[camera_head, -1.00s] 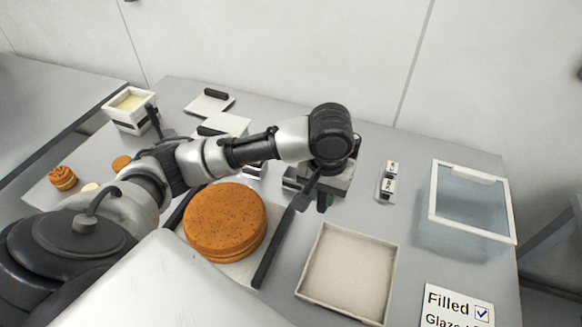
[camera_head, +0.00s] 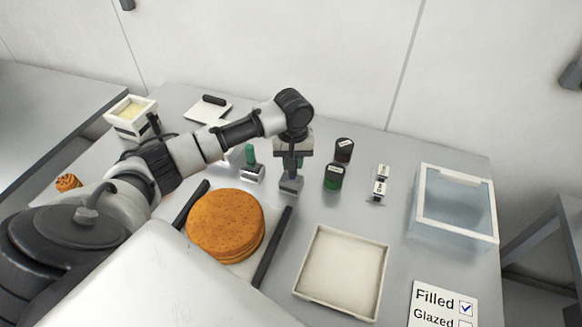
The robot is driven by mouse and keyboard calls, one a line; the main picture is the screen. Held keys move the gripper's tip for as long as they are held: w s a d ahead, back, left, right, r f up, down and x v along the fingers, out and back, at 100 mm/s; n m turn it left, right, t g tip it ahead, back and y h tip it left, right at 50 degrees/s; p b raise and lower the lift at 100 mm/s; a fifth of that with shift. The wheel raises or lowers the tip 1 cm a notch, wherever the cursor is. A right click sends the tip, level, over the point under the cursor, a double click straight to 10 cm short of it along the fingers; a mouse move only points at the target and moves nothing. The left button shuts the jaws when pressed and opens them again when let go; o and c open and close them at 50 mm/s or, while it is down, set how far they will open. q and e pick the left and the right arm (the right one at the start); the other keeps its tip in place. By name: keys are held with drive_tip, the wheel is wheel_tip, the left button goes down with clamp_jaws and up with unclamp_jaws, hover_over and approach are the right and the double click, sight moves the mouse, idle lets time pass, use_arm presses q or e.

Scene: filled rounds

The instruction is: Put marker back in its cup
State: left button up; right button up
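My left gripper (camera_head: 291,164) points down at the middle of the table, directly above a small grey cup (camera_head: 291,185). Its fingers are narrow and dark in this view, and I cannot tell whether they are shut on a marker. A green marker (camera_head: 250,154) stands upright in another small labelled cup (camera_head: 252,174), just left of the gripper. Any marker at the grey cup is hidden by or blends with the gripper. My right gripper is not in view.
A dark green labelled pot (camera_head: 333,178) and a dark brown pot (camera_head: 343,150) stand right of the gripper. A round orange cake (camera_head: 225,226), an empty beige tray (camera_head: 326,300), small labelled blocks (camera_head: 380,189), a clear bin (camera_head: 454,214) and a Filled/Glazed card (camera_head: 440,306) are nearby.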

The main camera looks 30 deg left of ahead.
sight(291, 176)
use_arm(q)
drive_tip(key=shift+a+f, duration=0.2)
wheel_tip(291, 176, down, 3)
drive_tip(key=shift+f+p, duration=0.15)
drive_tip(key=shift+p, duration=0.4)
drive_tip(key=shift+f, duration=0.35)
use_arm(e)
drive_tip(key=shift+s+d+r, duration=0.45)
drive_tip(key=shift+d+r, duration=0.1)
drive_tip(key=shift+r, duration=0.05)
use_arm(q)
drive_tip(key=shift+f, duration=0.1)
drive_tip(key=o, duration=0.9)
drive_tip(key=shift+o, duration=0.2)
wheel_tip(291, 176, up, 12)
drive_tip(key=shift+r+b, duration=0.15)
drive_tip(key=shift+b, duration=0.8)
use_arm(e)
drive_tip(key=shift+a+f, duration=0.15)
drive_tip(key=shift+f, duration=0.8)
